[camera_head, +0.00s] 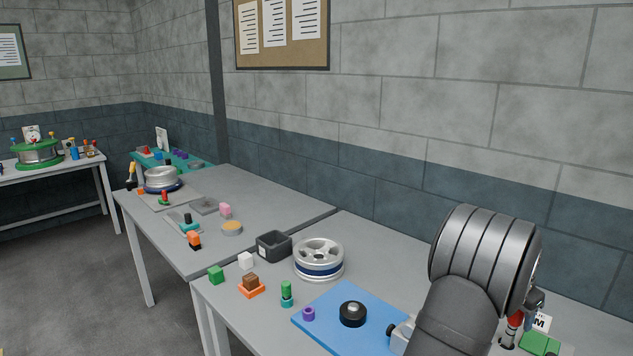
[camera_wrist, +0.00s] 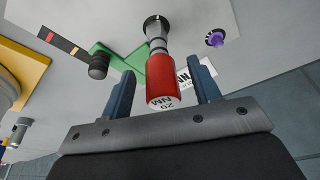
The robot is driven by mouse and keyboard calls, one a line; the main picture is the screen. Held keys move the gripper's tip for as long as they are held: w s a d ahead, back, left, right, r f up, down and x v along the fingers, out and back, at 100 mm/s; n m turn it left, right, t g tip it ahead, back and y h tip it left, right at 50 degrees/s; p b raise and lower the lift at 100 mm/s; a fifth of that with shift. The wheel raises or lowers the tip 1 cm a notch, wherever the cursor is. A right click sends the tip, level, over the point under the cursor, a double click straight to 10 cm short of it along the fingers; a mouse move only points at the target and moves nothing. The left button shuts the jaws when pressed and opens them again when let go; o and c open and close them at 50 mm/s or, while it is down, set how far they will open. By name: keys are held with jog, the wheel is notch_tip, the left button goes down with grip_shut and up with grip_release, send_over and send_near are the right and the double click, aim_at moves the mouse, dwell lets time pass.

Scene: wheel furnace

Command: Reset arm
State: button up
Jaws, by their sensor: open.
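My gripper (camera_wrist: 162,68) is open in the wrist view, with its two blue fingers apart. A red cylinder marked "20 NM" (camera_wrist: 163,84) with a grey metal shaft lies between the fingers in the picture, with a visible gap on both sides. I cannot tell its depth relative to the fingertips. In the head view my gripper (camera_head: 536,298) is at the far right, partly hidden by my arm, just above and beside a red-topped tool (camera_head: 514,322) at the bench.
A blue mat (camera_head: 335,318) with a black knob (camera_head: 353,313), a silver wheel (camera_head: 318,260), a dark bin (camera_head: 274,245) and several small blocks occupy the bench. The wall stands behind it.

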jog(key=v, duration=1.6)
jog(key=x, duration=1.6)
jog(key=shift+f, duration=0.35)
jog(key=shift+s+d+r+n, duration=0.1)
jog(key=shift+r+n, duration=0.1)
jog(key=shift+n, duration=0.4)
jog(key=n+t, duration=0.1)
jog(key=n, duration=0.3)
jog(key=shift+d+y, duration=0.1)
jog(key=shift+y, duration=0.3)
jog(key=shift+s+d+n+t+y, duration=0.1)
jog(key=shift+n+t+y, duration=0.25)
jog(key=shift+n, duration=1.2)
jog(key=shift+s+d+n+t+y, duration=0.1)
jog(key=shift+n+t+y, duration=0.25)
jog(key=shift+n, duration=1.2)
jog(key=m, duration=0.2)
jog(key=m+h, duration=0.1)
jog(key=m, duration=0.1)
jog(key=m+g, duration=0.1)
jog(key=m, duration=0.1)
jog(key=shift+w+a, duration=0.15)
jog(key=shift+a, duration=0.1)
jog(key=shift+w+a+m+g+h, duration=0.1)
jog(key=shift+m+g+h, duration=0.25)
jog(key=shift+m, duration=1.1)
jog(key=shift+w+m+g+h, duration=0.1)
jog(key=shift+m+g+h, duration=0.2)
jog(key=shift+m, duration=1.15)
jog(key=shift+a, duration=0.1)
